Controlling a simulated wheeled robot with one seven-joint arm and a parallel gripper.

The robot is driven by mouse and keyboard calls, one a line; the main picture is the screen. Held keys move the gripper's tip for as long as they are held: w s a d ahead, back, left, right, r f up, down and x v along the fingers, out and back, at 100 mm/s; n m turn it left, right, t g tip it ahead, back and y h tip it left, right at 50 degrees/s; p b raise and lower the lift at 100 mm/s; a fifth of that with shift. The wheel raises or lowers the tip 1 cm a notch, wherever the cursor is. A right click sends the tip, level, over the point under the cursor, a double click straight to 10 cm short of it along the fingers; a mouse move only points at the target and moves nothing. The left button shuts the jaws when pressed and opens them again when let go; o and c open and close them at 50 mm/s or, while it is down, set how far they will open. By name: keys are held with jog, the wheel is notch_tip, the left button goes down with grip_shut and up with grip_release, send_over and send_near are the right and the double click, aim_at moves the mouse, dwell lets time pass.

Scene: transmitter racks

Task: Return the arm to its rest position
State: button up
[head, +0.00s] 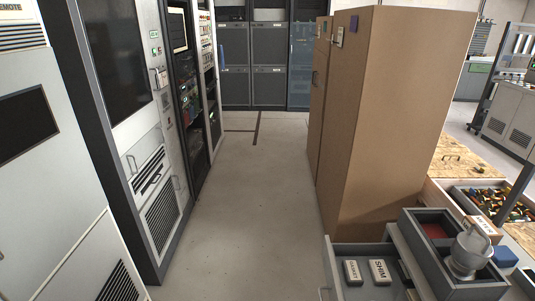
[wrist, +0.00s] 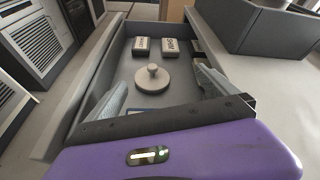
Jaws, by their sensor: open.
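My gripper (wrist: 158,76) shows in the wrist view, with its purple body along the bottom edge. Its two grey fingers are spread wide, with nothing gripped. It is over an open grey drawer (wrist: 88,78), which also shows at the bottom of the head view (head: 331,262). A round grey lid-like disc with a knob (wrist: 152,80) lies on the drawer floor, beyond and between the fingers in the picture. I cannot tell the height gap between them. I cannot make out my gripper or arm in the head view.
Two labelled boxes (wrist: 141,46) (wrist: 170,47) lie at the drawer's far end. A grey divided bin (head: 421,240) with a shiny vessel (head: 470,250) stands right of the drawer. A tall brown cabinet (head: 395,120) and equipment racks (head: 150,150) flank a clear aisle floor (head: 245,190).

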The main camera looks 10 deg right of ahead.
jog(key=r+n, duration=0.1)
jog(key=d+r+n+h, duration=0.1)
jog(key=shift+s+d+n, duration=0.1)
jog(key=shift+d+n, duration=0.1)
jog(key=shift+n, duration=0.1)
jog(key=s+a+r+n+y, duration=0.1)
jog(key=s+a+r+n, duration=0.4)
jog(key=n, duration=0.6)
jog(key=s+a+r+n+t+y, duration=0.1)
jog(key=s+a+r+n+y, duration=0.1)
jog(key=s+a+r+n, duration=0.3)
jog(key=s+a+r+n+y, duration=0.2)
jog(key=s+a+r+n, duration=0.3)
jog(key=s+a+n, duration=0.5)
jog(key=a+n, duration=0.2)
jog(key=n, duration=0.5)
jog(key=shift+s+n+t, duration=0.3)
jog(key=shift+t, duration=0.1)
